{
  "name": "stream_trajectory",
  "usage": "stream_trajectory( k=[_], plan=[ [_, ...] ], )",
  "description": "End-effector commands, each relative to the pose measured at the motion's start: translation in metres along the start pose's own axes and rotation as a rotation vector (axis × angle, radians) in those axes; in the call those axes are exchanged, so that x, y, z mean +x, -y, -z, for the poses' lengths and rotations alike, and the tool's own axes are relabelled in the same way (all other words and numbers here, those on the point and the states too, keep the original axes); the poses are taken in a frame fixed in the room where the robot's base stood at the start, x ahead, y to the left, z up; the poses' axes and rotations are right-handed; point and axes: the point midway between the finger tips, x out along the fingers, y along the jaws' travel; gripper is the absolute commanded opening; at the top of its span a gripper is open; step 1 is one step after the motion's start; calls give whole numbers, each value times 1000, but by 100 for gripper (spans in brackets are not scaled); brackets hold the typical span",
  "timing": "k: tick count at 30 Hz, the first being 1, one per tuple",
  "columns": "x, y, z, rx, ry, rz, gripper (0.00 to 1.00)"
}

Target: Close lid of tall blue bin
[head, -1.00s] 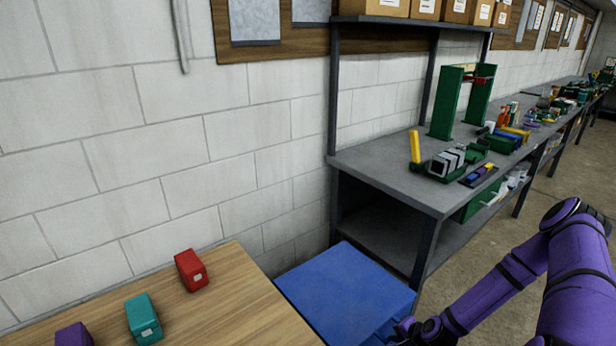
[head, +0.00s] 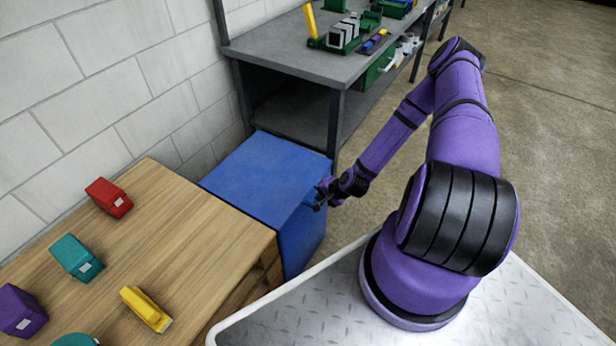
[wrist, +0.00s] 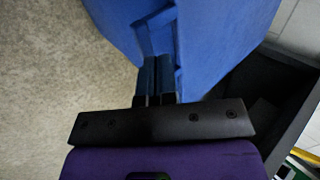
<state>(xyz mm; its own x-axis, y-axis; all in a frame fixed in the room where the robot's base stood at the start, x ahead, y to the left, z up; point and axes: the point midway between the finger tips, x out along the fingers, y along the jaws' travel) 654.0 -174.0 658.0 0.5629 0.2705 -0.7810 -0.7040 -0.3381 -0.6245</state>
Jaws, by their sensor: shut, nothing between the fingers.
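The tall blue bin (head: 305,238) stands between the wooden table and the grey bench. Its blue lid (head: 262,172) lies flat across the top, with no gap visible from the head. My gripper (head: 318,198) is at the bin's right side, near the lid's right edge. In the wrist view, my gripper's two dark fingers (wrist: 157,68) are together with nothing between them. They point at a recessed part of the blue bin (wrist: 215,40); I cannot tell whether they touch it.
A wooden table (head: 190,230) at left holds red (head: 109,198), teal (head: 76,258), purple (head: 20,310) and yellow (head: 146,309) objects. A grey bench (head: 290,50) with parts stands behind the bin. The floor (head: 540,130) at right is clear.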

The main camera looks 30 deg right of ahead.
Motion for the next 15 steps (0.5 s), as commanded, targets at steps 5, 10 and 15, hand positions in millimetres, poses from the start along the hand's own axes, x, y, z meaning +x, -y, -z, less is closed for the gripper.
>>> stream_trajectory(
  k=[5, 10, 15],
  plan=[
    [-29, 3, 6, -1, -3, 5, 0],
    [-60, -13, 7, -2, -4, 8, 0],
    [-82, -25, 6, -4, -3, 9, 0]
  ],
)
